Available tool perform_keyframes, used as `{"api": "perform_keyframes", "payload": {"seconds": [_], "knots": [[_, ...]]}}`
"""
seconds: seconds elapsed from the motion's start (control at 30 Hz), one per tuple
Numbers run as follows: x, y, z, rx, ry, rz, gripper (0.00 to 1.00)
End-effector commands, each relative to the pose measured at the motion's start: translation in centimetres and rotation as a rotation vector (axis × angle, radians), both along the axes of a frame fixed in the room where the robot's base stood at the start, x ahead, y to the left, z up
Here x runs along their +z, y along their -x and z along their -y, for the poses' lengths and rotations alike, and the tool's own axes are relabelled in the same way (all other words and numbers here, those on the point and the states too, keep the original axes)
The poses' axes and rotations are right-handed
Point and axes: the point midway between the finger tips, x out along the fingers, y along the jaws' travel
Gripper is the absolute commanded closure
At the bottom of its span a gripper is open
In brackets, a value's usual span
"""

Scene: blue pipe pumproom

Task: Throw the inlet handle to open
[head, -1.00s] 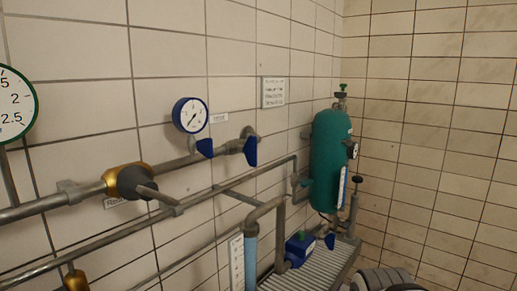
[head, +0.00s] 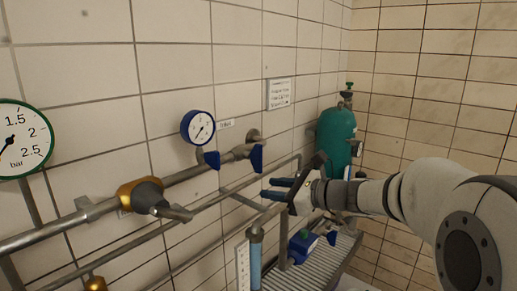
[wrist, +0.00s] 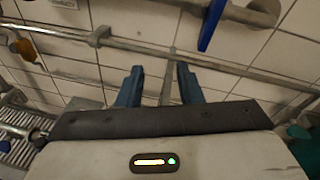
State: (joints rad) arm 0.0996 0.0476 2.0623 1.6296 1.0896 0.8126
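Two blue handles hang on the wall pipe by the blue-rimmed gauge (head: 198,127): a left blue handle (head: 211,159) and a right blue handle (head: 257,158). A small label (head: 225,124) sits beside the gauge; its print is too small to read surely. A brass valve with a grey lever (head: 172,212) is further left on the pipe. My gripper (head: 266,189) is open and empty, below the blue handles and apart from them. In the wrist view my gripper (wrist: 158,72) shows a gap between its two blue fingers, with a blue handle (wrist: 212,25) beyond, up and right.
A lower grey pipe (head: 150,236) runs along the wall near my gripper. A green tank (head: 335,135) stands behind my arm. A blue pump (head: 303,245) sits on a ribbed bench (head: 328,258) below. A larger gauge (head: 20,138) is at the left.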

Motion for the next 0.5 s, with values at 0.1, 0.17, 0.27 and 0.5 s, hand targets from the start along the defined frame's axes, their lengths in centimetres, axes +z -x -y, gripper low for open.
{"api": "perform_keyframes", "payload": {"seconds": [0.1,0.17,0.27,0.5], "knots": [[2.6,-3.1,0.9,-0.083,-0.177,-0.061,0.67],[3.4,-4.0,1.2,-0.108,-0.236,-0.078,0.67],[4.0,-5.0,1.4,-0.131,-0.291,-0.094,0.67],[4.3,-6.9,-0.9,-0.134,-0.304,-0.099,0.67]]}}
